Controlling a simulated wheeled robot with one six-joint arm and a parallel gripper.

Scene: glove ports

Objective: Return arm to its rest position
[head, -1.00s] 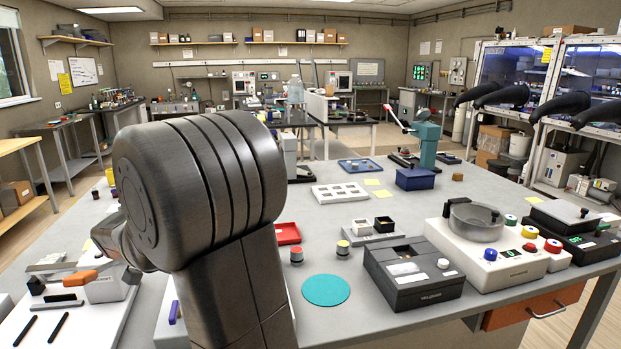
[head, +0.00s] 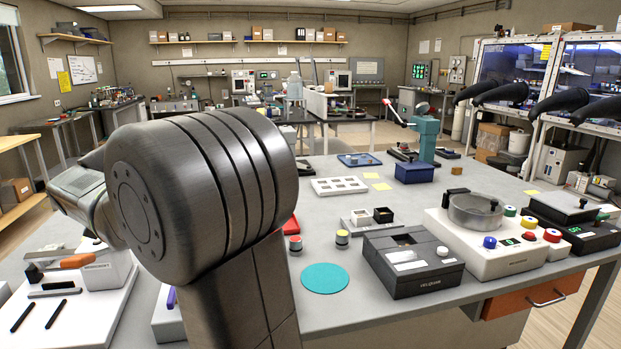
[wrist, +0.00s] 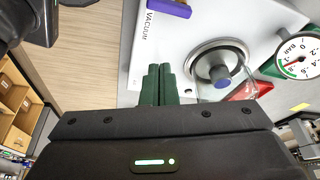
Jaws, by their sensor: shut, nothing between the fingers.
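My gripper (wrist: 160,84) shows in the wrist view with its two dark green fingers together and nothing between them. Below the fingertips is a white panel marked VACUUM (wrist: 147,50), with a round clear-rimmed fitting with a dark knob (wrist: 219,76) just to the right of the fingers. I cannot tell whether the fingers touch anything. In the head view my arm's large grey joint fills the left centre, and a link of mine reaches behind it to the left. The fingers are hidden in that view.
A pressure gauge (wrist: 299,56), a purple handle (wrist: 169,7) and a red part (wrist: 250,90) lie near the gripper. On the bench stand a black box (head: 413,262), a teal disc (head: 325,279) and a white machine with a bowl (head: 497,245). Orange-handled tools (head: 77,261) lie left.

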